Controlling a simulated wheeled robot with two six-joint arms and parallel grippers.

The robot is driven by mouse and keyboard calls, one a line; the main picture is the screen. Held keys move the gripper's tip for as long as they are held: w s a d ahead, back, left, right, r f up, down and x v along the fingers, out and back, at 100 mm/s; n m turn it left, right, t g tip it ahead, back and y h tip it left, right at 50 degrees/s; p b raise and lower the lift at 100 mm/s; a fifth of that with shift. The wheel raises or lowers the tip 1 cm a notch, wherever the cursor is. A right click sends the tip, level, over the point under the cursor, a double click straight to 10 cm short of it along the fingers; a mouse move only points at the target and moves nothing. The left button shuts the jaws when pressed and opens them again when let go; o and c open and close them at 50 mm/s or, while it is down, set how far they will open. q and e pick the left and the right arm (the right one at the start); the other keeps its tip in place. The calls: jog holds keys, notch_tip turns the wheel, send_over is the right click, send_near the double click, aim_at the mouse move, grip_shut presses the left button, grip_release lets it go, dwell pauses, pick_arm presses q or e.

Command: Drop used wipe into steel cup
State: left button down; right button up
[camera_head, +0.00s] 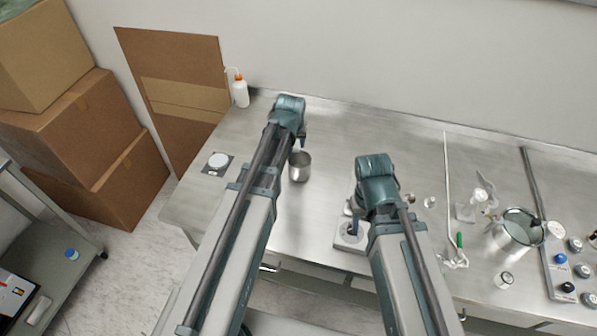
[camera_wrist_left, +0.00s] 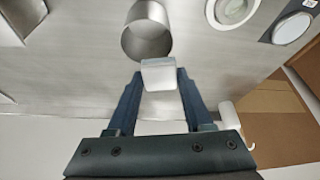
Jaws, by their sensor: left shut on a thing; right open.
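The steel cup (camera_head: 300,168) stands upright on the steel bench, just right of my left arm. In the left wrist view the steel cup (camera_wrist_left: 147,38) shows its open mouth just beyond the fingertips. My left gripper (camera_wrist_left: 160,76) is shut on a small white folded wipe (camera_wrist_left: 158,73). The wipe overlaps the near edge of the cup in that view; its height above the rim cannot be told. In the head view my left gripper (camera_head: 301,140) is mostly hidden by its wrist. My right gripper (camera_head: 351,212) is open, above a grey block with a dark hole.
A white wash bottle (camera_head: 240,92) stands at the back left. A white disc on a dark plate (camera_head: 218,160) lies left of my left arm. The grey block (camera_head: 350,240) is near the front edge. A larger steel pot (camera_head: 518,228) and several small items crowd the right.

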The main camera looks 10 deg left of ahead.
pick_arm(q)
jog(key=shift+f, duration=0.25)
jog(key=shift+c, duration=1.1)
grip_release()
jog(key=shift+r, duration=0.15)
jog(key=p+v, duration=1.2)
jog(key=v, duration=0.1)
jog(key=shift+r+p, duration=0.3)
jog(key=shift+p, duration=0.05)
jog(key=shift+s+d, duration=0.1)
jog(key=s+d+f+m+g+b, duration=0.2)
jog(key=s+d+f+b, duration=0.4)
jog(key=s, duration=0.3)
jog(key=s+d+f+m+g+b, duration=0.2)
jog(key=s+d+f+m+b, duration=0.2)
jog(key=s+d+f+b, duration=0.2)
jog(key=s+f, duration=0.2)
jog(key=s, duration=0.1)
jog(key=shift+g+b, duration=0.3)
jog(key=shift+g, duration=0.1)
